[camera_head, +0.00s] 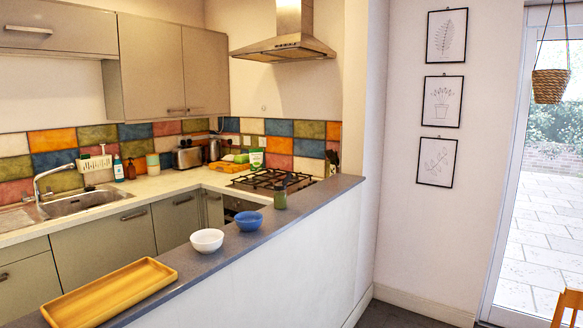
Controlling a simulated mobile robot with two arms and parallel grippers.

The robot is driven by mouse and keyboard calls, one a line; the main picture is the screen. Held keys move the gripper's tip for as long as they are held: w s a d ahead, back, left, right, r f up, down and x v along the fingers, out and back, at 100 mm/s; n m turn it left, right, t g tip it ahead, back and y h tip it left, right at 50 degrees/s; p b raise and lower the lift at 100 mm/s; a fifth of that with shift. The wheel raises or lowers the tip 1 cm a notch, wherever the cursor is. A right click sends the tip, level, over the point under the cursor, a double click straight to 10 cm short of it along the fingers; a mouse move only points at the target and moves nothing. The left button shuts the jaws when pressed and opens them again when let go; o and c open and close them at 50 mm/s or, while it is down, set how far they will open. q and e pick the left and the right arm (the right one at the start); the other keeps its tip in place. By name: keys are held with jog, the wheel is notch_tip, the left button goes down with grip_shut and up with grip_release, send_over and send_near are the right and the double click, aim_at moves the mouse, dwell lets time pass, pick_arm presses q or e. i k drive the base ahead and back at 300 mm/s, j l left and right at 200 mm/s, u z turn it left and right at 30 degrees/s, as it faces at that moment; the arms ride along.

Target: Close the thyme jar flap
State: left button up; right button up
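A small dark-green jar (280,198) stands upright on the grey ledge, right of a blue bowl. It looks like the thyme jar, but no label can be read at this size. Something dark shows at its top; whether that is the flap, and how far open it stands, I cannot tell. Neither of my grippers shows in the head view.
The grey ledge (300,202) also holds a blue bowl (248,221), a white bowl (207,240) and a wooden tray (110,294). A gas hob (268,180) lies behind the jar. The ledge is clear right of the jar. Open floor shows at right.

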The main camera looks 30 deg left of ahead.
aim_at(285, 181)
jog(key=i+u, duration=0.5)
jog(key=i+l+u, duration=0.25)
jog(key=u, duration=0.25)
jog(key=i+l+u, duration=0.75)
jog(key=l+u, duration=0.2)
